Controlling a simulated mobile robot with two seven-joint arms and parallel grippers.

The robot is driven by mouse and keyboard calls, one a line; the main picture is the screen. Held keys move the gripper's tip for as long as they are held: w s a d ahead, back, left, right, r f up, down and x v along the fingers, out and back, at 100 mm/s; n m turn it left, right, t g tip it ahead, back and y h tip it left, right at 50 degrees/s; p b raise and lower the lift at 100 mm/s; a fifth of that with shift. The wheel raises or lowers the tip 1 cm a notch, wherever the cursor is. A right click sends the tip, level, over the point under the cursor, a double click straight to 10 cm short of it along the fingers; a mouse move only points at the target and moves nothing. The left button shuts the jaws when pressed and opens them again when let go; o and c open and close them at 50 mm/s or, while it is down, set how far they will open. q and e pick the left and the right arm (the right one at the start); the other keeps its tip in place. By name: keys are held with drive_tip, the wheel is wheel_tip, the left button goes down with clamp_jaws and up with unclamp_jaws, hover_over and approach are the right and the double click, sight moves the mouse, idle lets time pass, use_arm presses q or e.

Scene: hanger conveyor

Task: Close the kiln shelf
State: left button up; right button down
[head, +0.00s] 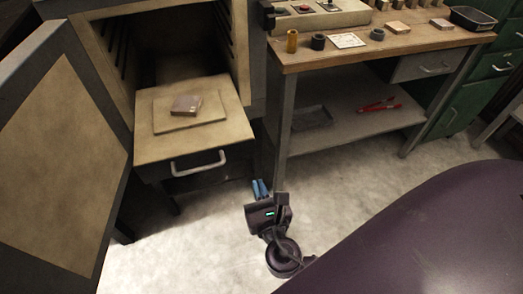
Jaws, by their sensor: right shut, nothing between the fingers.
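The kiln shelf (222,124) is pulled out of the kiln's opening toward me. It has a pale handle (198,163) on its front face. A flat plate (186,124) with a small brownish block (187,105) on it lies on the shelf. The kiln door (62,150) stands wide open at the left. My right gripper (260,187) is shut and empty, with its blue fingertips to the right of the shelf handle and a little lower in the picture, apart from it. My left gripper is not in view.
A workbench (400,47) stands to the right of the kiln, its leg (283,130) close to my right gripper. Small parts and a black tray (472,19) are on top. Red-handled pliers (379,106) lie on its lower shelf. The floor (190,235) before the kiln is clear.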

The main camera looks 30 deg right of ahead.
sight(245, 150)
drive_tip(key=x, duration=0.8)
drive_tip(key=shift+w, duration=0.15)
drive_tip(key=shift+w+d, duration=0.25)
drive_tip(key=shift+w, duration=0.35)
drive_tip(key=shift+w, duration=0.1)
drive_tip(key=shift+w+d, duration=0.1)
drive_tip(key=shift+w, duration=0.1)
drive_tip(key=x, duration=0.8)
drive_tip(key=shift+w+r+p, duration=0.1)
drive_tip(key=shift+r+p, duration=0.05)
drive_tip(key=shift+p, duration=0.2)
drive_tip(key=x, duration=0.5)
drive_tip(key=b+x, duration=0.1)
drive_tip(key=x, duration=0.4)
drive_tip(key=f+b+x, duration=0.1)
drive_tip(key=x, duration=0.5)
drive_tip(key=shift+w+d, duration=0.1)
drive_tip(key=shift+w+d+r, duration=0.15)
drive_tip(key=shift+w+r, duration=0.05)
drive_tip(key=shift+w, duration=0.45)
drive_tip(key=shift+s, duration=0.1)
